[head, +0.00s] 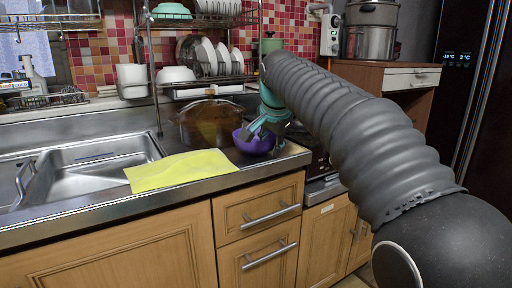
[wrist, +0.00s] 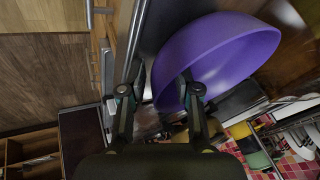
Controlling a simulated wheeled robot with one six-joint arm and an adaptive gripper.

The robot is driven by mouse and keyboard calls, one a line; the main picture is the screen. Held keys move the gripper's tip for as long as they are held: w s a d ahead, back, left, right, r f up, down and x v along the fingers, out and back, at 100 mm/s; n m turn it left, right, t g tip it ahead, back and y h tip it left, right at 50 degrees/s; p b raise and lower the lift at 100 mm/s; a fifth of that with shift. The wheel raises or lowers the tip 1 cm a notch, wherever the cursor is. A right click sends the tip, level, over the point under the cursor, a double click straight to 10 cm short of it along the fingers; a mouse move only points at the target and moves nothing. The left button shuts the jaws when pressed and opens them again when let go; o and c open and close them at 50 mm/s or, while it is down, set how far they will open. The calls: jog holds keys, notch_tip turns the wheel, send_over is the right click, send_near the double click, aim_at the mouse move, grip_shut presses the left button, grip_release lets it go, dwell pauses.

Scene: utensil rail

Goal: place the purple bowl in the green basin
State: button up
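The purple bowl (head: 258,146) sits on the counter near its right end, beside a brown glass pot. My gripper (head: 262,128) is at the bowl's rim. In the wrist view the bowl (wrist: 225,50) fills the upper middle. The fingers of my gripper (wrist: 163,82) are apart; the right one overlaps the bowl and the left one is outside it, with the bowl's edge between them. I cannot tell whether either finger touches it. No green basin is clearly seen; a pale green bowl-shaped vessel (head: 172,11) is on the upper rack shelf.
A yellow cloth (head: 180,171) lies on the counter left of the bowl. The steel sink (head: 90,180) is farther left. The brown glass pot (head: 207,124) stands close behind the bowl. A dish rack (head: 205,80) with plates hangs above.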

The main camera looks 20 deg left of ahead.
grip_shut()
jog(key=shift+r, duration=0.1)
